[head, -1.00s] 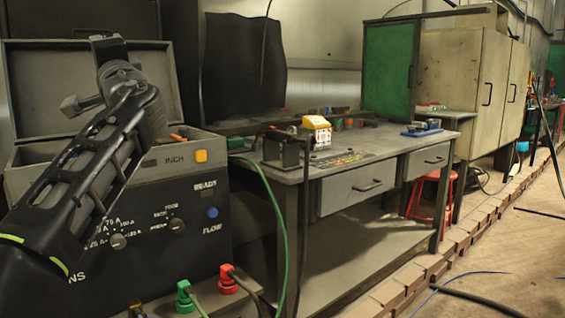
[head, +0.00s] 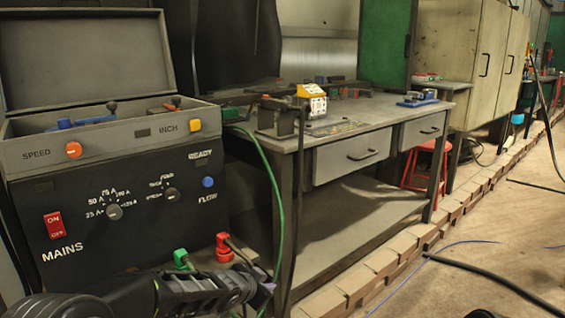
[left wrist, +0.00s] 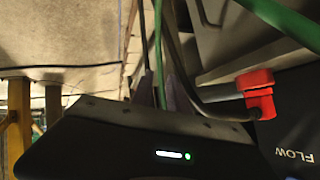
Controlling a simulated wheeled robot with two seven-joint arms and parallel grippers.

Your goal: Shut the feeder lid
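The feeder lid (head: 85,55) stands raised, tilted back behind its case at the left of the head view. The feeder (head: 120,195) is a dark case with a grey top section, an orange SPEED knob, a yellow INCH button and a red MAINS switch. Its top is open, with blue and dark parts inside. My left gripper (head: 264,290) is low at the bottom of the head view, below and right of the feeder front, well away from the lid. My right gripper is out of view.
Red (head: 223,248) and green (head: 182,260) plugs with cables sit low by the feeder, close to my left gripper. A green cable (head: 275,200) hangs beside the workbench (head: 350,135), which stands to the right. Bricks and cables lie on the floor.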

